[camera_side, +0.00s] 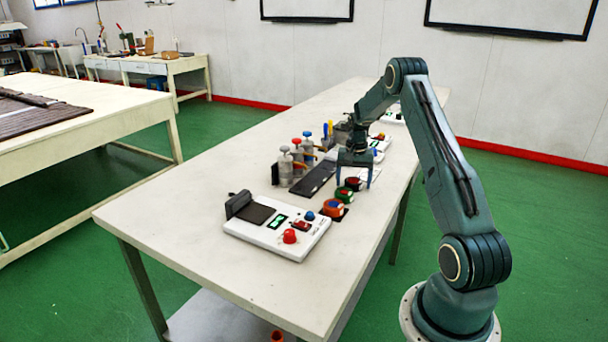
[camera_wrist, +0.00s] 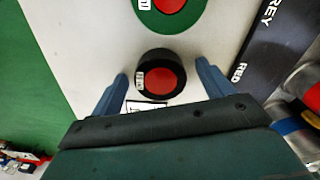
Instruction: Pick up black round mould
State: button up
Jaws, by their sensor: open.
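The black round mould (camera_wrist: 142,66) has a red centre and a small white label. It lies on the white table in the wrist view, between the two fingers of my gripper (camera_wrist: 161,70). The fingers are open, one on each side, with a gap showing on both sides. In the side view my gripper (camera_side: 354,184) points down over the table, and the black mould (camera_side: 353,181) shows between its fingers. Whether the fingertips reach down to the mould's height is hard to tell.
A black strip (camera_side: 313,180) with printed colour words lies left of the moulds. Several bottles (camera_side: 297,150) stand behind it. The table's front left (camera_side: 160,215) is clear.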

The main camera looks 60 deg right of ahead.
dwell(0.3)
jog(key=c, duration=1.1)
jog(key=shift+r, duration=0.2)
jog(key=shift+c, duration=0.2)
notch_tip(320, 180, up, 20)
jog(key=shift+f, duration=0.15)
